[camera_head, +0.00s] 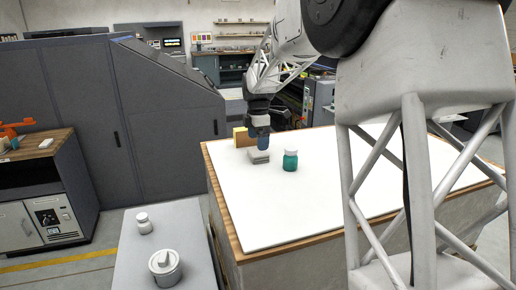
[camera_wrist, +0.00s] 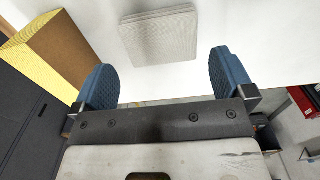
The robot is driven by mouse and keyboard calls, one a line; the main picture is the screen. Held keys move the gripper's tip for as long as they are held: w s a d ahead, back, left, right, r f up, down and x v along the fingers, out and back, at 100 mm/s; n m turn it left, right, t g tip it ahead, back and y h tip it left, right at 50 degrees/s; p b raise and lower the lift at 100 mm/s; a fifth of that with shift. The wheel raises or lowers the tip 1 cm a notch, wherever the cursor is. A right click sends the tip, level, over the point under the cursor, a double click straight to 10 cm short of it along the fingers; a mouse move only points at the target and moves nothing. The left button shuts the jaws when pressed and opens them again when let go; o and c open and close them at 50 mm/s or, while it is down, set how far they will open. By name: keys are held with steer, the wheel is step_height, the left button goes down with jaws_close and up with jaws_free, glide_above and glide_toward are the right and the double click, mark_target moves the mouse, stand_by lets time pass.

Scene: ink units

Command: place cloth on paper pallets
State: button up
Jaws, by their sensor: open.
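A folded grey cloth (camera_head: 259,156) lies on the white top of the paper pallet (camera_head: 245,205), near its far left edge. My gripper (camera_head: 259,142) is just above it, pointing down. In the wrist view my gripper (camera_wrist: 163,85) has its two blue pads wide apart with nothing between them. The cloth (camera_wrist: 159,35) lies ahead of the fingertips in that view, as a flat grey stack. I cannot tell from these frames whether a pad touches it.
A yellow and brown block (camera_head: 243,137) stands close to the gripper; it also shows in the wrist view (camera_wrist: 52,50). A teal jar (camera_head: 290,161) stands to the right. A grey side table (camera_head: 190,225) holds a white bottle (camera_head: 144,223) and a white tub (camera_head: 165,267).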

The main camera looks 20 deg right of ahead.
step_height(320, 180, up, 7)
stand_by(0.4)
steer(key=shift+f, duration=0.1)
stand_by(0.6)
steer(key=s+a+m+t, duration=0.1)
steer(key=s+a+m, duration=0.3)
steer(key=s, duration=0.9)
steer(key=s+a+m, duration=0.3)
steer(key=s+m, duration=0.2)
steer(key=s, duration=0.7)
steer(key=s+a+f+m, duration=0.1)
steer(key=s+f+m, duration=0.3)
steer(key=s, duration=0.7)
steer(key=s+a+f+m+t, duration=0.1)
steer(key=s+f+m, duration=0.4)
steer(key=s, duration=0.6)
steer(key=shift+s+a+t, duration=0.25)
steer(key=shift+a+t, duration=0.05)
steer(key=shift+a, duration=0.05)
